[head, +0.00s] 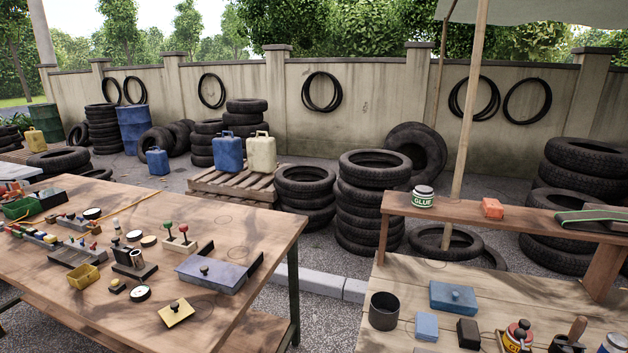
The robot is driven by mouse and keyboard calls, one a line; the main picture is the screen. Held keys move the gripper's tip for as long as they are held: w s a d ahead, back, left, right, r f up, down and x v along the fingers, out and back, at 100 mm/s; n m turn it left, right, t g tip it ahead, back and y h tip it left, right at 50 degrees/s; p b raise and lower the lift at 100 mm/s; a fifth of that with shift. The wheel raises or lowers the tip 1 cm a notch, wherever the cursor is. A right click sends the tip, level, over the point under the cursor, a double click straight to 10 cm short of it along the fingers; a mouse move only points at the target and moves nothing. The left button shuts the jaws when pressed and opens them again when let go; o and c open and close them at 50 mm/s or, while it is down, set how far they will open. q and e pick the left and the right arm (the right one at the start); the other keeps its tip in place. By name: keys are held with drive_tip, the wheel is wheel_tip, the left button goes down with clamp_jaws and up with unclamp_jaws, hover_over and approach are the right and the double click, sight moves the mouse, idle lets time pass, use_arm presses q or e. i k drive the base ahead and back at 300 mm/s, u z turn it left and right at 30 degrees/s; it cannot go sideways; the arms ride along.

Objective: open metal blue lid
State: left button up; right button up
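A blue, flat lid-like piece (453,297) with a small knob on top sits on the right workbench. A wide grey-blue lid (207,273) with a dark knob lies over a dark low box (252,268) on the left table, near its right edge. It looks flat and shut over most of the box, and the inside is hidden. I cannot tell for certain which of the two is the metal blue lid. Neither of my grippers shows in the head view.
The left table (215,215) holds a yellow tray (84,277), a yellow plate with a knob (176,313) and several small parts. On the right bench are a dark cup (384,311), a light blue block (427,327) and glue pots. A gap separates the tables.

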sight(222, 273)
drive_tip(key=z, duration=0.5)
drive_tip(key=k, duration=1.2)
drive_tip(key=u, duration=0.4)
drive_tip(key=i, duration=0.65)
drive_tip(key=u, duration=0.6)
drive_tip(key=i, duration=0.9)
drive_tip(key=z, duration=0.35)
